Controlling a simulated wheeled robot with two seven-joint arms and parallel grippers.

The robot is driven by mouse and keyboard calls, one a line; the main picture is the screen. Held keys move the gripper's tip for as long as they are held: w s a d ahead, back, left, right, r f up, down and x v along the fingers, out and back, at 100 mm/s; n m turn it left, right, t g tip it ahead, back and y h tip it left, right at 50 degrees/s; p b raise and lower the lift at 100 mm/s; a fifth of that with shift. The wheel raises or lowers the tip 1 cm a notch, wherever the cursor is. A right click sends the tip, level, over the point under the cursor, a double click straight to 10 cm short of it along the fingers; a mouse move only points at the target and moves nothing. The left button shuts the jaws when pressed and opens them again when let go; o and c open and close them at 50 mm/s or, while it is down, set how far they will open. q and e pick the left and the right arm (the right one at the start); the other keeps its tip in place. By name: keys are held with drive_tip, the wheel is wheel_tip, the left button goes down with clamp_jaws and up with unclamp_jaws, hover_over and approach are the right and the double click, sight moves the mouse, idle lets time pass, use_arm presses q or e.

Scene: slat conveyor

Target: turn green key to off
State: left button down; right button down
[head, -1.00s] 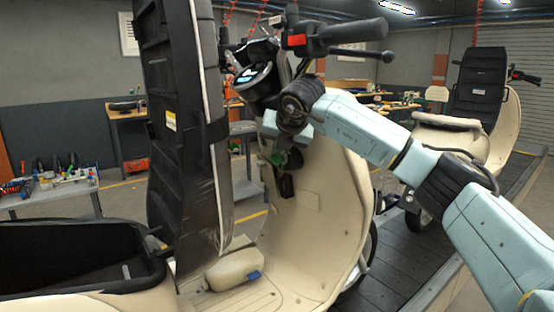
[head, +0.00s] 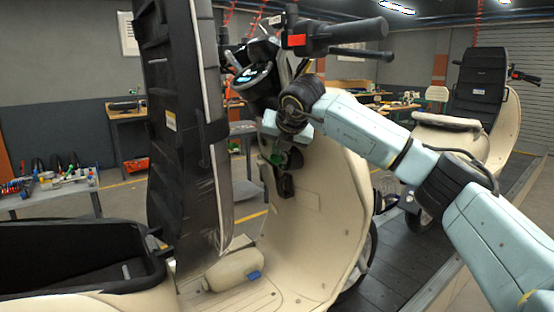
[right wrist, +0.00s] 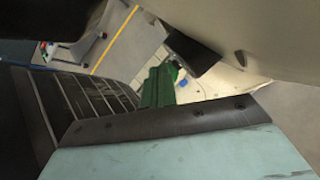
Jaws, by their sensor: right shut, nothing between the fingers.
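A cream scooter's inner front panel (head: 320,215) faces me. My right gripper (head: 279,160) is at the upper part of this panel, below the dash, its fingers shut and empty. Dark green parts show at its tip, and two green slabs lie side by side in the right wrist view (right wrist: 157,88). I cannot tell whether these are my fingers or the green key. The key is not clearly seen, and its turn position is not readable. My left gripper is not in view.
A handlebar (head: 340,31) with a lever hangs above my right forearm. The raised black seat (head: 178,120) stands left of the gripper. A cream bottle (head: 230,270) with a blue cap lies on the footboard. A second scooter (head: 478,100) stands behind at right.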

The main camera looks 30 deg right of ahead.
drive_tip(key=shift+w+a+f+b, duration=0.1)
drive_tip(key=shift+a+f+b, duration=0.1)
drive_tip(key=shift+f+b, duration=0.6)
idle(1.4)
drive_tip(key=shift+f, duration=0.15)
drive_tip(key=d+r+v, duration=0.1)
drive_tip(key=v, duration=0.8)
drive_tip(key=shift+w+a, duration=0.25)
drive_tip(key=shift+w, duration=0.05)
idle(0.6)
drive_tip(key=shift+f, duration=0.15)
idle(0.5)
